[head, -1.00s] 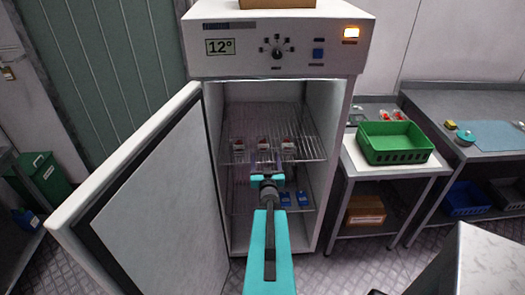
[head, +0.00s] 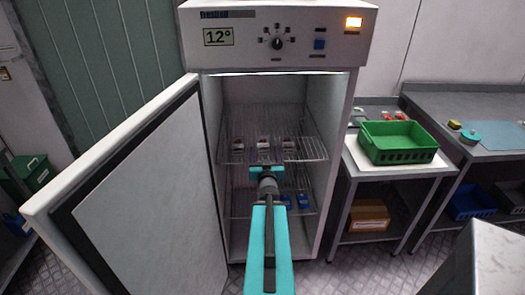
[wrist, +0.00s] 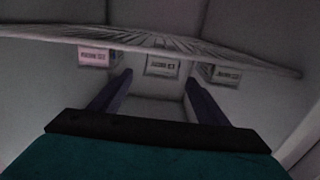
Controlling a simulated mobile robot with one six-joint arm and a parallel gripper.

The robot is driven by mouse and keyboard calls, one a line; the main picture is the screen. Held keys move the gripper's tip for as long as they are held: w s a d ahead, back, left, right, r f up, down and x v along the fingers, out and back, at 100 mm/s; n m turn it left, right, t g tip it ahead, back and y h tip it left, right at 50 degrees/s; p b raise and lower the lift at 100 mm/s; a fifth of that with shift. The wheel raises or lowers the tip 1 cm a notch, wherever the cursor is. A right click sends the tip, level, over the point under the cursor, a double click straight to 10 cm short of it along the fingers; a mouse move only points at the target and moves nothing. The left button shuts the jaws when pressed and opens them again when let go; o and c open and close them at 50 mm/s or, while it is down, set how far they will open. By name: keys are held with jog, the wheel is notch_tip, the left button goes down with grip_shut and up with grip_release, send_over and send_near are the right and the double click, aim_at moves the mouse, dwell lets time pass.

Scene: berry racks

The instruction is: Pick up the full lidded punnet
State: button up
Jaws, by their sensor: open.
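Which are full or lidded is too small to tell. My gripper (wrist: 158,84) is open and empty. In the head view it is at the cabinet opening, in front of and below the row. In the wrist view three labelled boxes show beyond the fingers: a pinkish-labelled one (wrist: 95,58), one in the middle (wrist: 162,66) between the fingertips, and one at right (wrist: 220,75).
Blue items (head: 303,200) lie on the lower shelf. The cabinet door (head: 145,185) stands open at left. A wire shelf edge (wrist: 200,56) crosses the wrist view close to the boxes. A green crate (head: 397,155) sits on a side table at right.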

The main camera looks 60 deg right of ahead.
aim_at(263, 141)
jog(key=shift+w+d+f+b, duration=0.2)
jog(key=shift+w+d+b, duration=0.35)
jog(key=shift+b, duration=1.65)
jog(key=b, duration=0.3)
jog(key=shift+w+d, duration=0.15)
jog(key=shift+d, duration=0.25)
jog(key=shift+d+r+b, duration=0.15)
jog(key=shift+b, duration=0.65)
jog(key=shift+w, duration=0.1)
jog(key=shift+p+x, duration=0.3)
jog(key=shift+x, duration=2.3)
jog(key=c, duration=1.2)
